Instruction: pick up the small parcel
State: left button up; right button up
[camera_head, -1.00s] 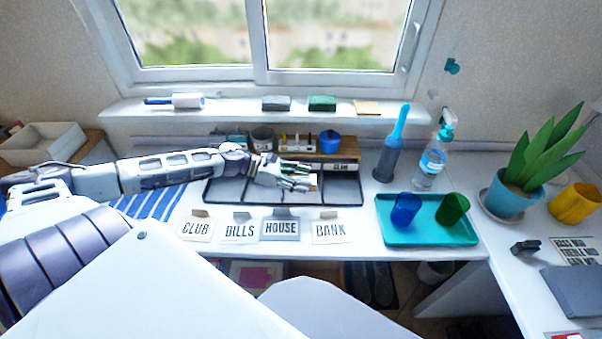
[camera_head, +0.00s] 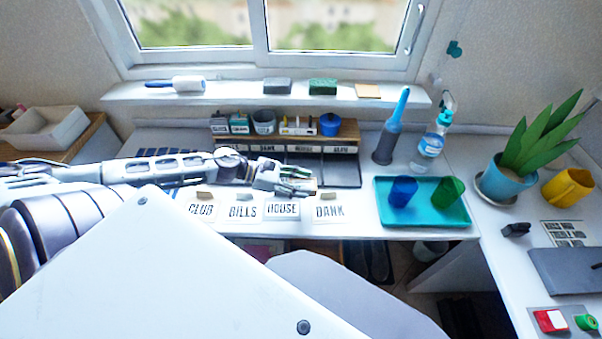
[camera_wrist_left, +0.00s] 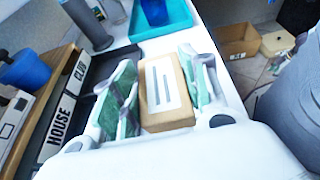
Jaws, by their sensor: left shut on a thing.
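The small parcel (camera_wrist_left: 166,95) is a brown box with a white label with dark lines, seen in the left wrist view. My left gripper (camera_wrist_left: 158,68) is shut on it, with one green-padded finger on each side. In the head view the left gripper (camera_head: 298,183) is over the front of the desk, just behind the HOUSE and BANK cards. The parcel is mostly hidden by the fingers there. My right gripper is not in view.
The CLUB (camera_head: 201,210), BILLS (camera_head: 242,212), HOUSE (camera_head: 283,210) and BANK (camera_head: 330,212) cards line the desk's front edge. A dark sorting tray (camera_head: 342,172) lies behind the gripper. A teal tray (camera_head: 425,222) with two cups, a spray bottle (camera_head: 430,150) and a plant stand right.

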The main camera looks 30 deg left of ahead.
pick_arm(q)
jog(key=s+d+p, duration=0.1)
jog(key=s+d, duration=0.2)
jog(key=s, duration=0.2)
jog(key=shift+s+d, duration=0.25)
jog(key=shift+s, duration=0.15)
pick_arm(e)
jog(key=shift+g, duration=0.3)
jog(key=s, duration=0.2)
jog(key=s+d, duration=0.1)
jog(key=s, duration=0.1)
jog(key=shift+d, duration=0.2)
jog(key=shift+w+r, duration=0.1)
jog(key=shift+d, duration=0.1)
